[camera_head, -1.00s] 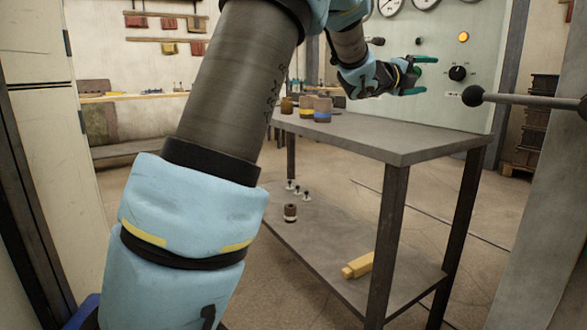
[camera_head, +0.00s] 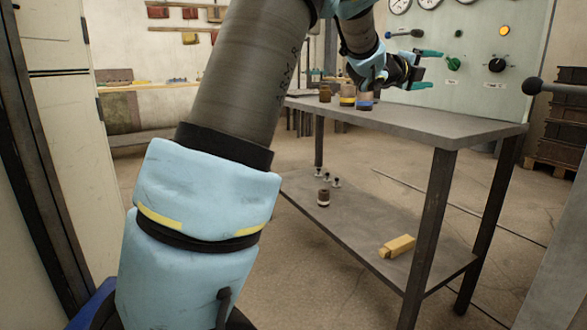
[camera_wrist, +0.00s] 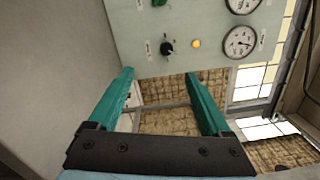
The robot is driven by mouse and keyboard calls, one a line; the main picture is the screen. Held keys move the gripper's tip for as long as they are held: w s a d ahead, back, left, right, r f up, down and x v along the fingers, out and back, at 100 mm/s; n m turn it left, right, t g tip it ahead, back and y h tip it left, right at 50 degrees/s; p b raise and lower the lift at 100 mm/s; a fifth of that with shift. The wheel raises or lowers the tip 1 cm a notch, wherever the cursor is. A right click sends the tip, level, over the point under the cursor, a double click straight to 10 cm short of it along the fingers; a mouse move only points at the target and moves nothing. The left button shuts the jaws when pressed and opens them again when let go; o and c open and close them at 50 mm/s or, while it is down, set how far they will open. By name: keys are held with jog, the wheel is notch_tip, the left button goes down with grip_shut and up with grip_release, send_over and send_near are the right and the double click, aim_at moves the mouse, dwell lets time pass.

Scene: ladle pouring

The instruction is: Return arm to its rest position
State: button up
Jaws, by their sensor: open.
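My gripper (camera_head: 424,70) is at the upper right of the head view, above the far part of the metal table (camera_head: 440,126). Its two teal fingers point right, towards the pale control panel (camera_head: 480,45). The wrist view also shows the gripper (camera_wrist: 160,84), with its fingers apart and nothing between them. The panel and its gauges fill the top of that view. My arm rises through the middle of the head view and hides part of the room behind it.
Several small pots (camera_head: 347,96) stand at the table's far end, beneath my wrist. The lower shelf (camera_head: 345,232) holds a yellow block (camera_head: 397,246), a small brown jar (camera_head: 324,197) and several small pegs. A dark ball-ended lever (camera_head: 534,87) juts in at the right. Open floor lies left of the table.

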jog(key=w+a+f+n+t+y, duration=0.1)
jog(key=a+n, duration=0.1)
jog(key=a, duration=0.1)
jog(key=w+a+f+n+y, duration=0.1)
jog(key=a+f+n, duration=0.1)
jog(key=a, duration=0.1)
jog(key=w+a+f+n+t+y, duration=0.1)
jog(key=a+f+n+y, duration=0.1)
jog(key=shift+w+a+f+n+t, duration=0.1)
jog(key=shift+w+a+n+t, duration=0.2)
jog(key=shift+a, duration=0.1)
jog(key=s+a+f+n+g+y, duration=0.15)
jog(key=a+f+n+y, duration=0.25)
jog(key=a+f+n, duration=0.45)
jog(key=s+a+f+n+g+y, duration=0.1)
jog(key=s+a+f+n+y, duration=0.4)
jog(key=a, duration=0.6)
jog(key=s+a+f+n+g+y, duration=0.1)
jog(key=s+a+f+n+g, duration=0.45)
jog(key=s, duration=0.55)
jog(key=s+a+f+n+g+y, duration=0.1)
jog(key=s+a+f+n+g, duration=0.1)
jog(key=s+a+f+n, duration=0.65)
notch_tip(320, 180, up, 32)
jog(key=s+d+m+p, duration=0.1)
jog(key=s+m+p, duration=0.1)
jog(key=p, duration=3)
jog(key=shift+s+m, duration=0.15)
jog(key=shift+m, duration=0.3)
